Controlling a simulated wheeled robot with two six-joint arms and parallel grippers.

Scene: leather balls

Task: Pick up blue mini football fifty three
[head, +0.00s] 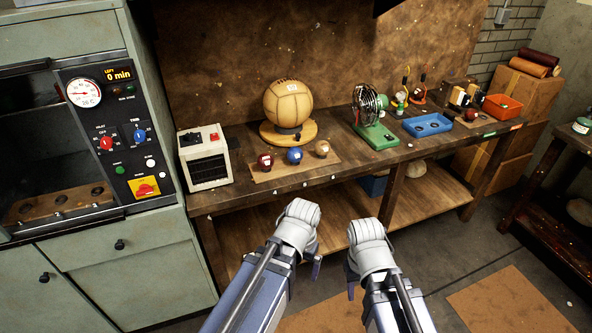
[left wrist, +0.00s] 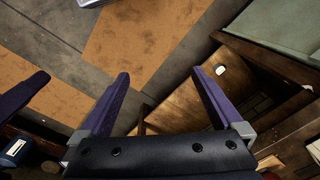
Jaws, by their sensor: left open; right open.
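A small blue ball (head: 294,156) sits on a thin brown board on the workbench, between a dark red ball (head: 265,161) and a tan ball (head: 322,148). Any number on it is too small to read. My left gripper (head: 316,268) is low in front of the bench, well apart from the balls and mostly hidden behind its wrist. The left wrist view shows its two purple fingers (left wrist: 160,73) spread, with nothing between them. My right gripper (head: 351,289) is beside it, also in front of the bench and open; it holds nothing that I can see.
A large tan ball (head: 288,103) rests on a round wooden stand behind the small balls. A white box device (head: 204,157) stands left of the board, a green fan (head: 373,115) and blue tray (head: 427,125) right. An oven cabinet (head: 92,250) borders the left; the bench edge lies before my arms.

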